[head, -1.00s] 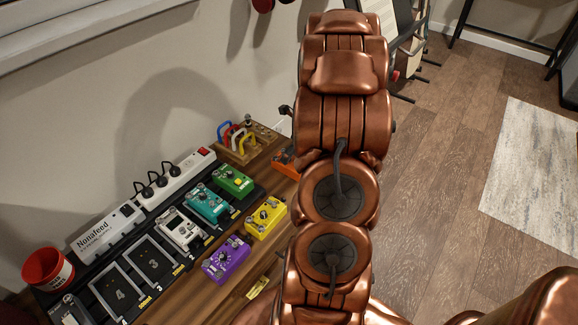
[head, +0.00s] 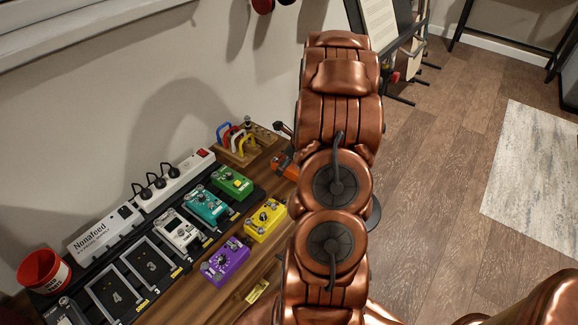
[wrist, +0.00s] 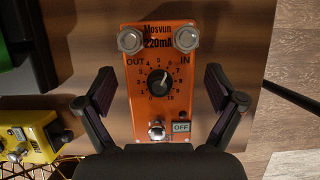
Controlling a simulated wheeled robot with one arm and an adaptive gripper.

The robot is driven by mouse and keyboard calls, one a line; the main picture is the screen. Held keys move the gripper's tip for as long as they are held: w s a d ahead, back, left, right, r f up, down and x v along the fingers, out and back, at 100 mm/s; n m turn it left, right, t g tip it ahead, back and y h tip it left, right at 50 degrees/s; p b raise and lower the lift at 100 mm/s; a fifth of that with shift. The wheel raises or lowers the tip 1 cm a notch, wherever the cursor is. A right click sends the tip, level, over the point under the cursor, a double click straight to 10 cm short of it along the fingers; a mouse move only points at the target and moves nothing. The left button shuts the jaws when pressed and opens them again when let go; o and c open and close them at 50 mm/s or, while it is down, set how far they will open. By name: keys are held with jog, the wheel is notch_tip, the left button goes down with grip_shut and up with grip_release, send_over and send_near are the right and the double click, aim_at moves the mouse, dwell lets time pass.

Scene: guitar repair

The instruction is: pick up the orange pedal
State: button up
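The orange pedal (wrist: 160,62) lies face up on the wooden table in the wrist view, with a black knob, two silver jacks and a silver footswitch. In the head view only a part of the orange pedal (head: 284,164) shows beside my arm; the rest is hidden. My gripper (wrist: 160,92) is open in the wrist view, with one finger along each long side of the pedal. The pedal sits between the fingers, and narrow gaps appear to remain. Whether the fingers reach below its top face is hard to tell.
A yellow pedal (head: 265,221) and a purple pedal (head: 225,261) stand on the table. Green (head: 232,183), teal (head: 206,206) and white (head: 179,234) pedals sit on the black pedalboard. A wooden cable rack (head: 247,150) stands behind. Floor lies right of the table.

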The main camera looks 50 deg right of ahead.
jog(key=c, duration=1.5)
jog(key=shift+o, duration=0.2)
notch_tip(320, 180, up, 10)
jog(key=shift+r+p, duration=0.1)
jog(key=shift+p, duration=0.75)
jog(key=shift+d, duration=0.1)
